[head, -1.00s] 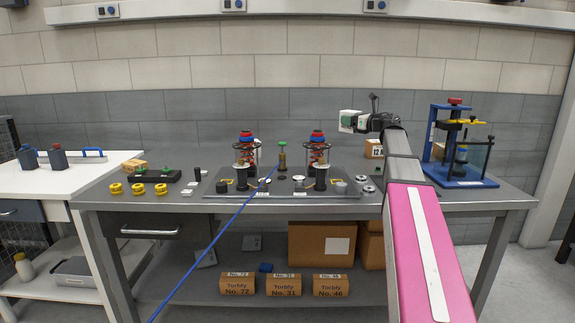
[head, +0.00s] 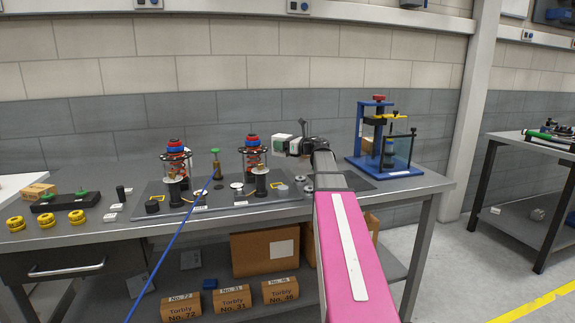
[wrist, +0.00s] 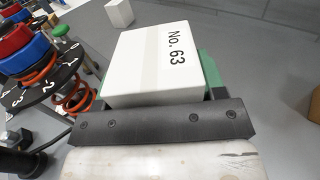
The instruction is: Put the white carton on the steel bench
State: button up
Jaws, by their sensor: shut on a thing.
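The white carton marked "No. 63" (wrist: 160,62) fills the middle of the wrist view, between green finger pads. My gripper (head: 293,145) is shut on it. In the head view the carton (head: 281,143) is a small pale block at the gripper's end, raised over the back of the near grey metal bench (head: 95,233), right of the spring fixture. A second grey metal bench (head: 505,147) stands at the far right. Which one is the steel bench I cannot tell.
The near bench carries spring posts (head: 252,155), a blue press (head: 378,140), yellow rings (head: 46,221) and a black block (head: 66,202). Brown cartons (head: 232,299) sit on its shelf. A smaller white box (wrist: 119,12) shows in the wrist view. Open floor separates the benches.

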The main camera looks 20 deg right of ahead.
jog(key=s+d+f, duration=0.2)
jog(key=d, duration=0.1)
jog(key=s+d+f, duration=0.1)
jog(key=d+f, duration=0.1)
jog(key=shift+d, duration=0.2)
jog(key=shift+f, duration=1.85)
jog(key=o, duration=1.2)
jog(key=shift+f, duration=0.1)
jog(key=v, duration=1.2)
